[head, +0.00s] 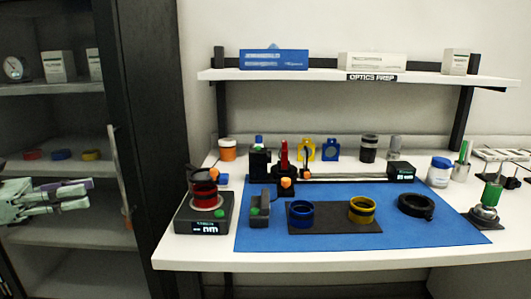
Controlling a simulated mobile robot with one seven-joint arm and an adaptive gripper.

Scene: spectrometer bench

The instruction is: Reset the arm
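My gripper (88,194) is at the left of the head view, in front of the open dark cabinet. It points right, and its pale fingers are spread with a gap between them. I see nothing held in it. It is clear of the white bench (330,258), well to the left of it. The rest of my arm is outside the picture.
The cabinet (150,90) has a handled door edge near my gripper. The bench has a blue mat (440,236), a black plate with blue (300,218) and yellow (362,212) rings, a meter with red rings (205,210), and a rail. A shelf (290,75) hangs above.

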